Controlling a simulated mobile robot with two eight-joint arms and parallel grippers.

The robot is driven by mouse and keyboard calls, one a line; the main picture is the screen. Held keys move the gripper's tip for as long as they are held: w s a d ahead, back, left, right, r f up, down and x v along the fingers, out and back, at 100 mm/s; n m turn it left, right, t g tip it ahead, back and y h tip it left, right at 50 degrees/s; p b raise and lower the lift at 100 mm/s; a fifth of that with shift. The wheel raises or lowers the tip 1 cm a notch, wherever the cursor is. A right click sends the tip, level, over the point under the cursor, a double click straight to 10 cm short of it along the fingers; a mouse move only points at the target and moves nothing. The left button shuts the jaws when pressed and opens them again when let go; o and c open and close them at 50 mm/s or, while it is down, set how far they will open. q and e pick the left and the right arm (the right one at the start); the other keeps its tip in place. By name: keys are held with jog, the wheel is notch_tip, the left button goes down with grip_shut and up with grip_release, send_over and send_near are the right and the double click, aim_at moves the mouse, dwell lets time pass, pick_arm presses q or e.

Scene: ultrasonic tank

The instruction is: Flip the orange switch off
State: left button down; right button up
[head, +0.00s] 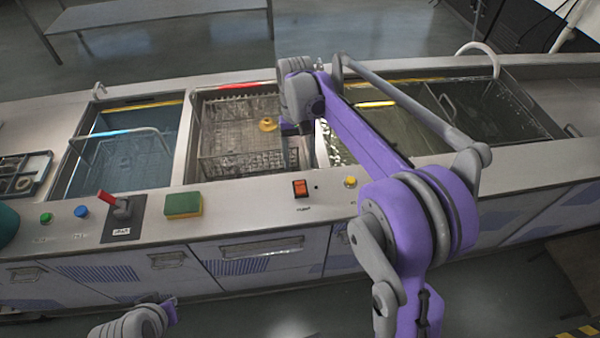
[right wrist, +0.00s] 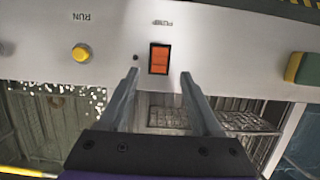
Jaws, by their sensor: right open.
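The orange rocker switch (head: 300,188) sits in a black frame on the front ledge of the tank bench, above a small label. In the right wrist view the switch (right wrist: 158,58) has a label reading PUMP. My right gripper (right wrist: 158,77) is open and empty. Its two fingers point at the switch from either side, with the switch just past the gap between the tips and no contact visible. In the head view my right arm reaches over the tanks behind the switch, and its fingers are hard to make out. My left gripper does not show.
A yellow button (head: 350,182) marked RUN and a green-yellow sponge (head: 183,205) flank the switch. A red-handled lever (head: 118,205), a blue button (head: 81,211) and a green button (head: 46,218) are farther left. A wire basket (head: 240,140) sits in the tank behind.

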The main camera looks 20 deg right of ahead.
jog(key=shift+v, duration=1.65)
jog(key=shift+s, duration=0.1)
jog(key=s+a+f+n+t, duration=0.1)
jog(key=s+f+t, duration=0.2)
jog(key=s, duration=0.8)
jog(key=s+a+f+n+t, duration=0.1)
jog(key=s+f+t, duration=0.3)
jog(key=s, duration=0.7)
jog(key=shift+a+f+n+t+h, duration=0.25)
jog(key=shift+a+n+t+h, duration=0.2)
jog(key=shift+t, duration=0.25)
